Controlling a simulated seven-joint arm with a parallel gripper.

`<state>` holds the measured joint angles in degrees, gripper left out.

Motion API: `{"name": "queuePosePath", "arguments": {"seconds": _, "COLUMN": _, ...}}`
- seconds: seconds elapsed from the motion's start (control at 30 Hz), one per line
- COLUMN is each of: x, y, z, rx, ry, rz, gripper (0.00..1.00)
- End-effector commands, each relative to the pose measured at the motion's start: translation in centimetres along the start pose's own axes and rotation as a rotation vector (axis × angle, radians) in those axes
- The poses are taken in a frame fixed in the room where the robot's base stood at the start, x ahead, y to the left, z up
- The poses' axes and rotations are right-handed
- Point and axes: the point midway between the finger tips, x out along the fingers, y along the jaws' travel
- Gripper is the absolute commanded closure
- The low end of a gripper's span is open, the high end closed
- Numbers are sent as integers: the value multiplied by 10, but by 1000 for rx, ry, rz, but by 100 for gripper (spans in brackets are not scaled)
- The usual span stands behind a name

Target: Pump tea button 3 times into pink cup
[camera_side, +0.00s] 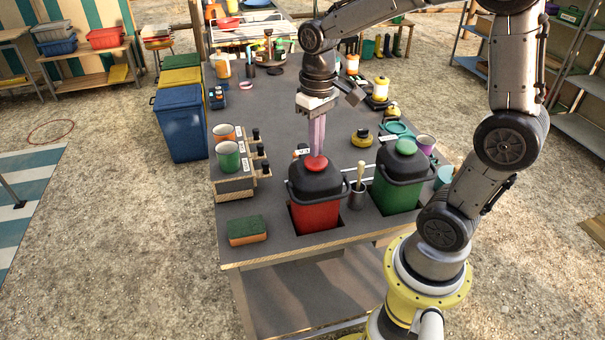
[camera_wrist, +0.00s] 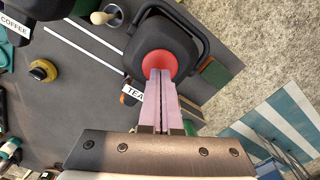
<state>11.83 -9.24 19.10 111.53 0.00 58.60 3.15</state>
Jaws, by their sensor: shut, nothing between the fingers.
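The tea dispenser (camera_side: 315,212) is a red pump pot with a black top and handle, set in a cut-out at the table's near edge. Its red button (camera_side: 316,163) is on top; in the wrist view the button (camera_wrist: 159,65) lies at my fingertips, beside the TEA label (camera_wrist: 133,93). My gripper (camera_side: 317,153) points straight down, shut and empty, with pinkish fingers over the button. The tips appear to touch it; how far it is pressed I cannot tell. I cannot clearly make out a pink cup; the area under the tea spout is mostly hidden.
A green dispenser (camera_side: 398,182) stands to the right, with a purplish cup (camera_side: 426,142) behind it. A metal pot (camera_side: 357,197) holding a wooden-handled tool stands between the dispensers. Orange (camera_side: 224,133) and green (camera_side: 228,158) cups stand left. A sponge (camera_side: 247,230) lies near left.

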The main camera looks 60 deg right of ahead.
Motion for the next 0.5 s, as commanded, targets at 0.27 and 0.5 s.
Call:
{"name": "queuePosePath", "arguments": {"seconds": 0.27, "x": 10, "y": 0, "z": 0, "rx": 0, "ry": -1, "rz": 0, "gripper": 100}}
{"name": "queuePosePath", "arguments": {"seconds": 0.5, "x": 17, "y": 0, "z": 0, "rx": 0, "ry": -2, "rz": 0, "gripper": 100}}
